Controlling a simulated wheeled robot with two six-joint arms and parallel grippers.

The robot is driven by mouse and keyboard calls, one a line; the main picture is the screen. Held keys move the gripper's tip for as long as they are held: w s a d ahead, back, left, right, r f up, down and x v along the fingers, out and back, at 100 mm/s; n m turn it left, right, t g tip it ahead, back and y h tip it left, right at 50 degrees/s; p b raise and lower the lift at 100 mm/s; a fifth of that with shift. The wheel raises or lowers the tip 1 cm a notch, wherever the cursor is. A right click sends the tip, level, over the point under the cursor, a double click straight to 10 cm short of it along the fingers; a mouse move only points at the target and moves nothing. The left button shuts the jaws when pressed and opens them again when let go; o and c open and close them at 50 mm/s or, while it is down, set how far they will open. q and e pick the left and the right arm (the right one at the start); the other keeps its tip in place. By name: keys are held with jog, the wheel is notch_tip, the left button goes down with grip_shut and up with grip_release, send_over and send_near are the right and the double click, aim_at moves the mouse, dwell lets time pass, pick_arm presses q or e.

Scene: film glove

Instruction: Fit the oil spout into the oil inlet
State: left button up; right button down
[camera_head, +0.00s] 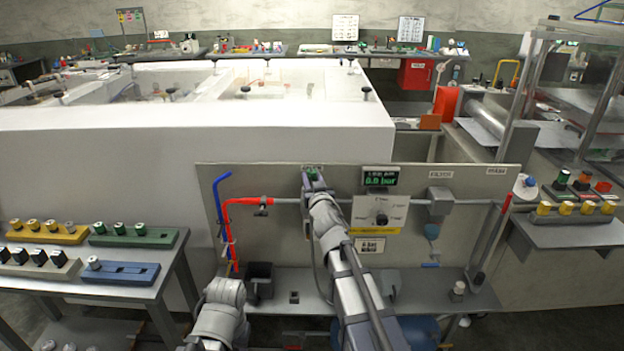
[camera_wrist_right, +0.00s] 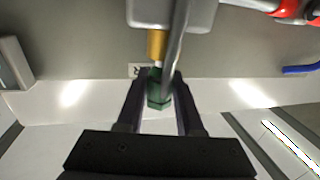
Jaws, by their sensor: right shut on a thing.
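My right gripper (camera_wrist_right: 158,100) is shut on a green fitting (camera_wrist_right: 157,97) with faceted sides, held between its two dark fingers. Beyond it, a brass-coloured cylinder (camera_wrist_right: 156,44) sits in line with the fitting, against a grey block (camera_wrist_right: 175,12). A thin pale part shows between brass and green; I cannot tell whether they are joined. A grey rod or tube crosses in front and hides part of both. In the head view the right gripper (camera_head: 312,183) is at the upper middle of the grey panel (camera_head: 275,180), with a bit of green at its tip. The left gripper is not visible.
A red hose (camera_head: 235,203) and a blue hose (camera_head: 216,195) are left of the gripper. A pressure display (camera_head: 380,179) and a dial plate (camera_head: 381,213) are close on its right. Racks of fittings (camera_head: 133,237) stand at left; another rack (camera_head: 575,212) is at right.

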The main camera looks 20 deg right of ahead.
jog(key=shift+f, duration=0.3)
jog(key=shift+c, duration=2.4)
grip_release()
jog(key=shift+s, duration=0.1)
jog(key=s, duration=0.7)
jog(key=shift+s+a, duration=0.25)
jog(key=shift+a, duration=0.05)
